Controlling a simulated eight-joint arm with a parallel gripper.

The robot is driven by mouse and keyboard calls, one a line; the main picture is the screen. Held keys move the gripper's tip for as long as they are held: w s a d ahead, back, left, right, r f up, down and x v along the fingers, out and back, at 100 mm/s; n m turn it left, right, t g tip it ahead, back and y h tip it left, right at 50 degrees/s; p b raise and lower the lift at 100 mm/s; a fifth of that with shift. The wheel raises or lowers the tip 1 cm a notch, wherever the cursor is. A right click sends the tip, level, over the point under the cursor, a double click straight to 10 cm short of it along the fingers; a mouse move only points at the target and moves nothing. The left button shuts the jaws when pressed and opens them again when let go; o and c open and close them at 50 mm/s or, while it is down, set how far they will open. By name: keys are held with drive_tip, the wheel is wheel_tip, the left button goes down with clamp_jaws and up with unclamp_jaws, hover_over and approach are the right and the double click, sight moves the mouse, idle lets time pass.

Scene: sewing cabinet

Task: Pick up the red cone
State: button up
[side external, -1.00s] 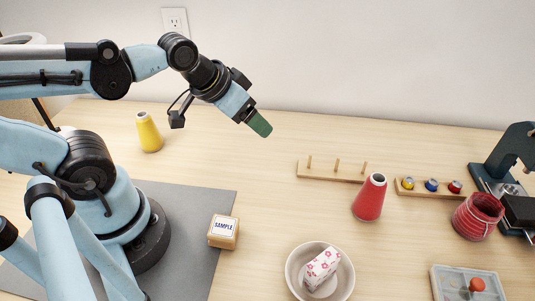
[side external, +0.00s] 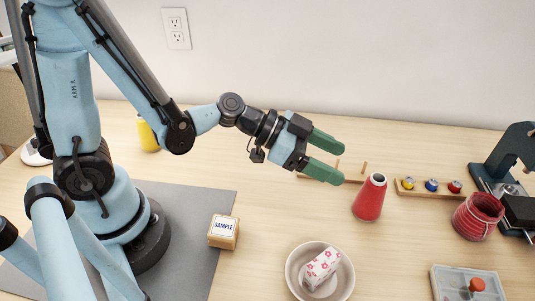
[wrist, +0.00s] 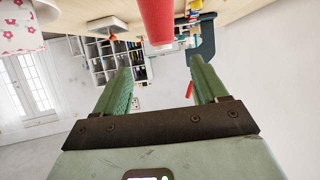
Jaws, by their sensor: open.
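The red cone (side external: 369,198) stands upright on the wooden table, right of centre in the side external view. In the wrist view the red cone (wrist: 156,20) shows at the top, ahead of and between the two fingers, cut off by the frame edge. My gripper (side external: 338,164) has two green fingers spread apart, with nothing between them. It is to the left of the cone and apart from it, fingers pointing toward it. In the wrist view my gripper (wrist: 161,77) is also open and empty.
A peg rack (side external: 311,176) stands behind the fingers. A spool rack (side external: 438,195), a red jar (side external: 478,216) and a dark machine (side external: 489,171) are to the right. A bowl (side external: 294,281) holding a flowered bundle (side external: 321,266) lies in front. A sample block (side external: 223,232) and yellow cone (side external: 148,135) are left.

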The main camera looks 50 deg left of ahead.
sight(384, 181)
drive_tip(key=x, duration=0.6)
drive_tip(key=shift+w+d, duration=0.1)
drive_tip(key=shift+d, duration=0.1)
drive_tip(key=shift+w+r+x, duration=0.1)
drive_tip(key=shift+w+x, duration=0.05)
drive_tip(key=shift+x, duration=1.3)
drive_tip(key=shift+w+r+x, duration=0.15)
drive_tip(key=shift+x, duration=1.3)
drive_tip(key=shift+a, duration=0.15)
clamp_jaws()
drive_tip(key=shift+r, duration=0.1)
